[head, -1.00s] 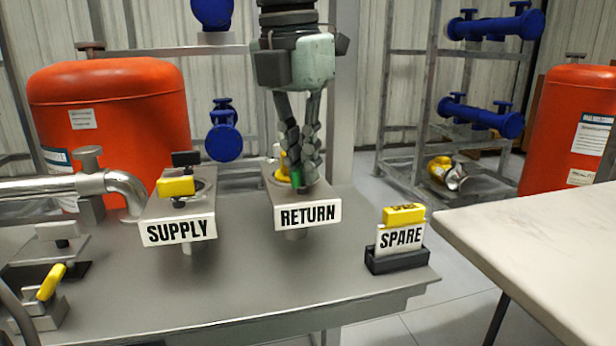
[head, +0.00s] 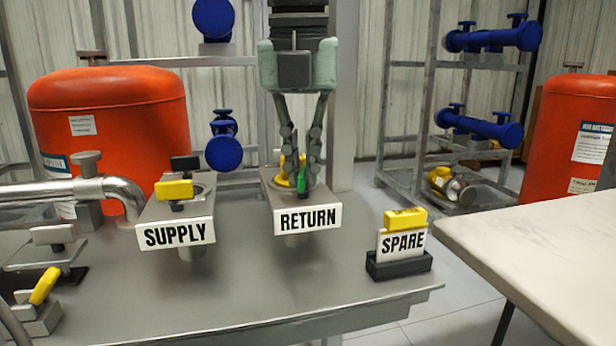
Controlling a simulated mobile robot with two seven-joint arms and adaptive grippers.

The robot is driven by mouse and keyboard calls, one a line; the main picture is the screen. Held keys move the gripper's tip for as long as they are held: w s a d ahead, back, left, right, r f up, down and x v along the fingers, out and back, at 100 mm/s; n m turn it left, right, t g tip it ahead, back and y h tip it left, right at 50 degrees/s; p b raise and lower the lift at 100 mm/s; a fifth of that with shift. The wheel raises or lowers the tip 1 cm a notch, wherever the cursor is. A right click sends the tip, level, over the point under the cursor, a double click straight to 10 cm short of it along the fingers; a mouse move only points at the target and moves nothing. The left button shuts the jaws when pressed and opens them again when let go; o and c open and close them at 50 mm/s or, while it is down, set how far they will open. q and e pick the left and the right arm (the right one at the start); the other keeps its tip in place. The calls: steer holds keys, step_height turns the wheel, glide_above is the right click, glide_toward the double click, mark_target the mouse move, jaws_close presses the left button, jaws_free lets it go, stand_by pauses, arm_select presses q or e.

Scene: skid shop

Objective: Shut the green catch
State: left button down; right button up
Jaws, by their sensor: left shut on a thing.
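The green catch (head: 302,180) is on top of the block labelled RETURN (head: 308,218), seen partly between the gripper's fingers. A yellow part (head: 283,178) lies just behind and left of it. My left gripper (head: 302,183) comes down from above with its fingers closed around the green catch. The fingers hide much of the catch, so its exact angle is hard to tell. My right gripper is not in view.
The SUPPLY block (head: 177,234) with a yellow handle (head: 174,189) stands to the left. A SPARE sign (head: 401,241) in a black holder stands to the right. An orange tank (head: 110,120) is behind. The front of the grey bench (head: 250,290) is clear.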

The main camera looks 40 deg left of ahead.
arm_select(q)
steer(key=shift+n, duration=1.8)
steer(key=c, duration=2.1)
jaws_free()
steer(key=shift+n+y+b, duration=0.3)
steer(key=o, duration=0.4)
steer(key=shift+r, duration=0.1)
